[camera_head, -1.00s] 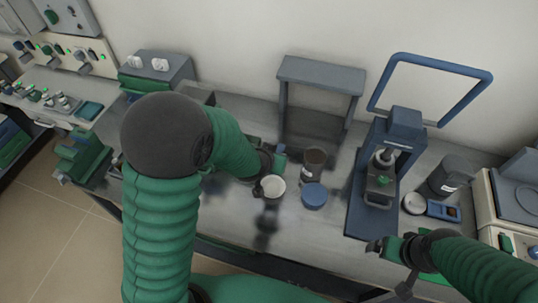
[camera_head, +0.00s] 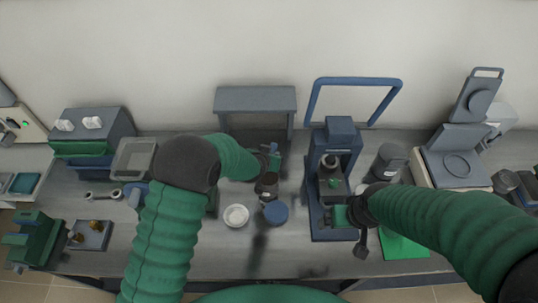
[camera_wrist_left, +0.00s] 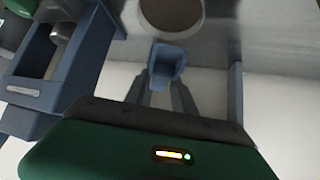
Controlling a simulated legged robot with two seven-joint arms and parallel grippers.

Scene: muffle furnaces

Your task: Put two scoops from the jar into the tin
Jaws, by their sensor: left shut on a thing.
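The scoop's contents cannot be made out. A round opening with a grey-brown inside, apparently the jar (camera_wrist_left: 172,14), lies close to the scoop, cut by the top edge. A shallow round white tin (camera_head: 236,215) stands left of the jar. My right gripper (camera_head: 340,215) is at the front of the blue press; its fingers are too unclear to judge.
The blue press (camera_head: 340,135) stands to the right, and a grey shelf stand (camera_head: 255,99) behind. A dark container (camera_head: 388,162) stands right of the press.

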